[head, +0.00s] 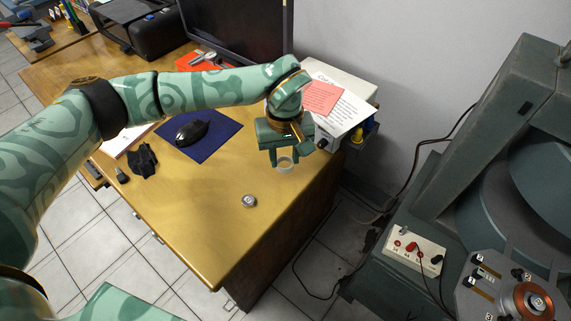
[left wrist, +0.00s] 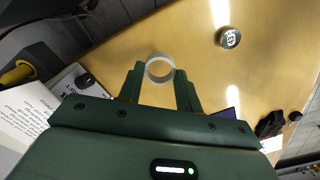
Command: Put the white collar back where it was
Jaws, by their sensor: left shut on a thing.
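The white collar (head: 285,163) is a small pale ring. My left gripper (head: 283,159) is shut on it near the desk's right edge. In the left wrist view the white collar (left wrist: 160,69) sits between the tips of the two green fingers of my left gripper (left wrist: 160,78), and the wood shows through its hole. I cannot tell whether it touches the desk. A small round grey metal piece with a marked top (head: 249,201) stands on the desk; it also shows in the left wrist view (left wrist: 229,38). My right gripper is not in view.
The wooden desk (head: 215,235) has free room around the metal piece. A mouse (head: 191,132) lies on a blue mat (head: 222,128). A white box with papers (head: 345,100) stands behind my gripper. A grey machine with a control box (head: 415,249) stands right, beyond a floor gap.

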